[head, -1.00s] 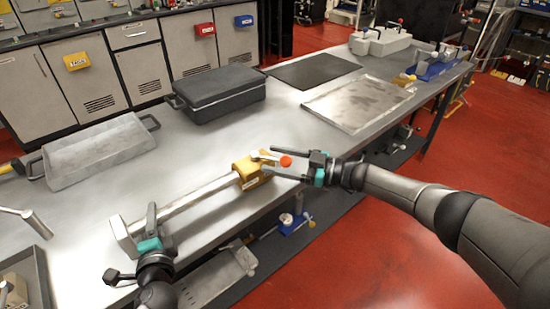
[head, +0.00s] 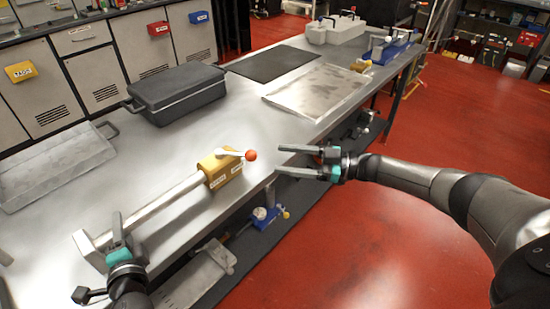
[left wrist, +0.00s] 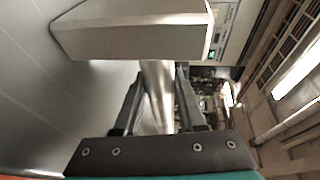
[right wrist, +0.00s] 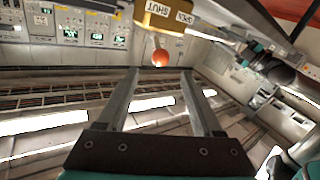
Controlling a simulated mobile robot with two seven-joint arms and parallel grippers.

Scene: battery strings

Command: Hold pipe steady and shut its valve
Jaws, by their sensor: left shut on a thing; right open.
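A pale metal pipe (head: 160,205) runs along the bench's front part, from a grey end block (head: 90,250) to a yellow valve body (head: 224,170). The valve has a pale lever (head: 232,154) ending in an orange knob (head: 251,155), pointing right toward the bench edge. My left gripper (head: 120,232) is shut on the pipe near the end block; the pipe (left wrist: 157,95) shows between its fingers. My right gripper (head: 279,160) is open and empty, right of the knob and apart from it. In the right wrist view the knob (right wrist: 160,57) lies beyond the fingertips, below labels reading SHUT and OPEN.
A dark case (head: 178,95) and a grey tray (head: 55,165) stand behind the pipe. A flat metal tray (head: 325,92) and a black mat (head: 273,63) lie farther along the bench. Red floor (head: 370,260) lies open in front.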

